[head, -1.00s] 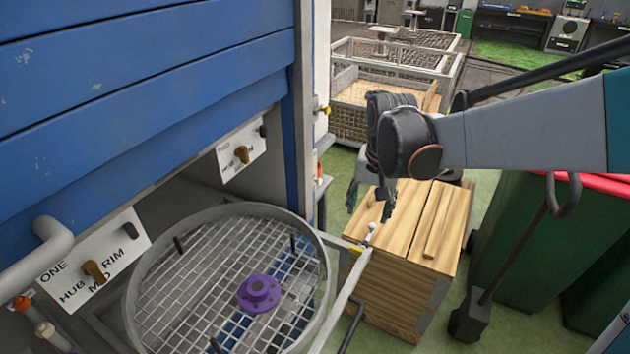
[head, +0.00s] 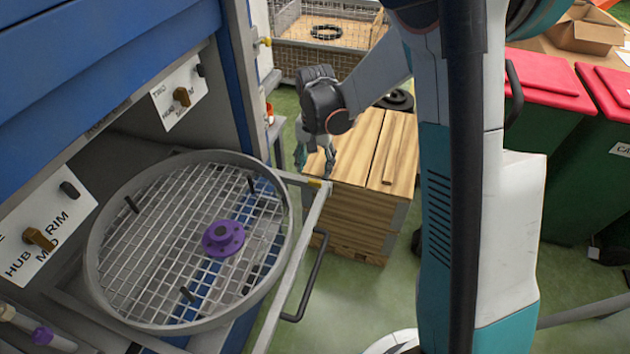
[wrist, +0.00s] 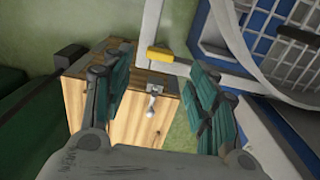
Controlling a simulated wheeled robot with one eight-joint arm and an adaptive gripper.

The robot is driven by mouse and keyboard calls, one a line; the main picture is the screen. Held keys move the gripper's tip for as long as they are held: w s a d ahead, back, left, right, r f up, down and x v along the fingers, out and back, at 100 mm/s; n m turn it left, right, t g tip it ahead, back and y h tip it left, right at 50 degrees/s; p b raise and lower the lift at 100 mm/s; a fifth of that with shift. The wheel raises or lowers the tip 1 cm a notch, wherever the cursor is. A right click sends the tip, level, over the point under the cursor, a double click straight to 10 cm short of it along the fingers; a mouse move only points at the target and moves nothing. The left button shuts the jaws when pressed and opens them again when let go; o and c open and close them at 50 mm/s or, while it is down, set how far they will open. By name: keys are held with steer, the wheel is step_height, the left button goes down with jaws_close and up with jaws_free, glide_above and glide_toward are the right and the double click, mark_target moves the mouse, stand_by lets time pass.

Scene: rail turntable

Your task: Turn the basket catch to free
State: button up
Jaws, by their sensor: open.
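The round wire basket (head: 94,262) sits in a pull-out frame (head: 287,262), with a purple hub (head: 222,238) and dark pegs on its mesh. In the wrist view, a small silver lever with a rounded end (wrist: 153,98), which looks like the catch, shows between my fingers, close to the frame's corner. A yellow mark (wrist: 167,55) is on that corner. My gripper (head: 315,165) is open and points down over the corner. It also shows open in the wrist view (wrist: 158,75). I see no contact with the lever. In the head view my fingers mostly hide it.
A wooden crate (head: 350,212) stands just beyond the frame's corner. A dark handle (head: 309,285) sticks out from the frame's front. Labelled panels with knobs (head: 45,235) are at left. Green bins with red lids (head: 548,90) stand at right. Green floor is open in front.

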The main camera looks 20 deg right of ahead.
mark_target(315, 181)
step_height(315, 181, down, 6)
steer(key=shift+r+b, duration=0.1)
steer(key=shift+b, duration=0.65)
steer(key=c, duration=1.1)
